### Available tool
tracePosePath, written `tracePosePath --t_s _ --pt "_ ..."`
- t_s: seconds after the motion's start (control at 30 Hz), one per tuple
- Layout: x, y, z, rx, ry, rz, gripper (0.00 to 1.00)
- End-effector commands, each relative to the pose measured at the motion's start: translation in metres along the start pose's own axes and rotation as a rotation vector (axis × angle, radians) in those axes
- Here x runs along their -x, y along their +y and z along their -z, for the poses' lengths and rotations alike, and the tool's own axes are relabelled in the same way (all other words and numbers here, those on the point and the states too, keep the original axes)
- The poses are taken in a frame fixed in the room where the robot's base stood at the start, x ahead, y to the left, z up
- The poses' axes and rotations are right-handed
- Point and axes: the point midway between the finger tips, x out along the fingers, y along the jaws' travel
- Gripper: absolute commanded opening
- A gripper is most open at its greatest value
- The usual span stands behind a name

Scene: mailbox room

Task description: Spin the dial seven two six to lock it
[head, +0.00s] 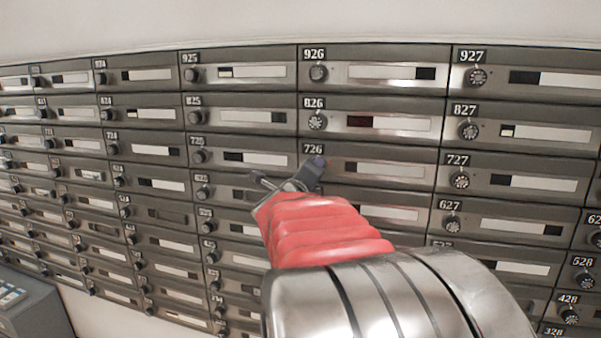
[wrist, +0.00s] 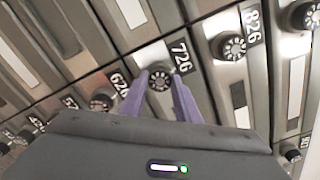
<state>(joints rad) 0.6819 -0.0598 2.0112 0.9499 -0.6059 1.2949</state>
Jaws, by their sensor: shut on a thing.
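The mailbox labelled 726 (head: 385,171) is near the middle of the head view, with its number plate at its upper left. Its round dial (wrist: 159,80) shows in the wrist view beside the 726 label, between my fingertips. My gripper (head: 308,170) reaches up to the dial and hides it in the head view. In the wrist view the two purple fingers of my gripper (wrist: 161,84) are closed on the sides of the dial. The dial's face markings are too small to read.
Mailbox 826 (head: 380,122) is directly above, with its own dial (head: 317,121). Mailbox 727 (head: 515,177) is to the right. Similar dials stick out all over the wall. A grey machine with keys (head: 30,305) stands at the lower left.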

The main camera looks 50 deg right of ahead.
Motion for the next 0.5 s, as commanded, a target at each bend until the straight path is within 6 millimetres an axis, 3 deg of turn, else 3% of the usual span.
tracePosePath --t_s 0.5 --pt "-0.0002 0.0064 0.0025 -0.475 0.006 -0.011 0.07"
